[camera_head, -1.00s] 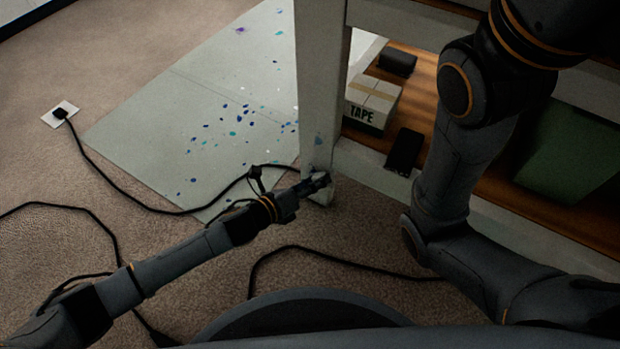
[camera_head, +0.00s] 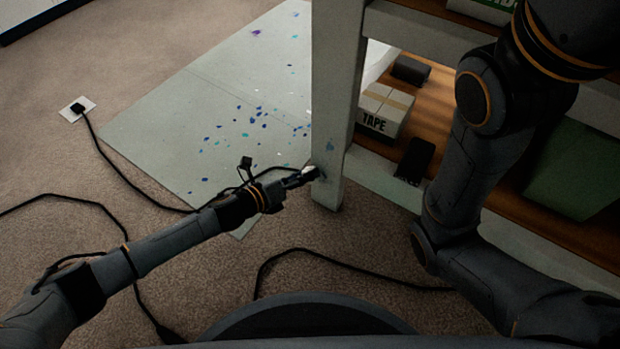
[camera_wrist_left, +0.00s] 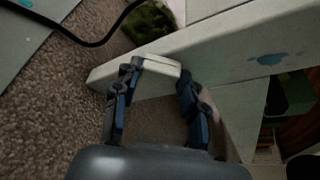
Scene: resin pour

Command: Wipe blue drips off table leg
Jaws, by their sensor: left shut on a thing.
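The pale table leg (camera_head: 337,110) stands on the carpet in the head view; it also crosses the left wrist view (camera_wrist_left: 215,45). A light blue smear (camera_head: 330,146) is on the leg, above my left gripper (camera_head: 303,179). In the left wrist view the blue smear (camera_wrist_left: 268,59) lies right of my left gripper (camera_wrist_left: 158,80). That gripper is shut on a small white pad (camera_wrist_left: 160,66), which is at the leg and seems to touch it. The pad also shows in the head view (camera_head: 311,172). My right gripper is outside both views.
A pale sheet with blue spots (camera_head: 180,110) lies on the carpet left of the leg. Black cables (camera_head: 285,252) cross the floor. A tape box (camera_head: 385,108), a dark object (camera_head: 414,160) and a green bin (camera_head: 580,175) are on the lower shelf.

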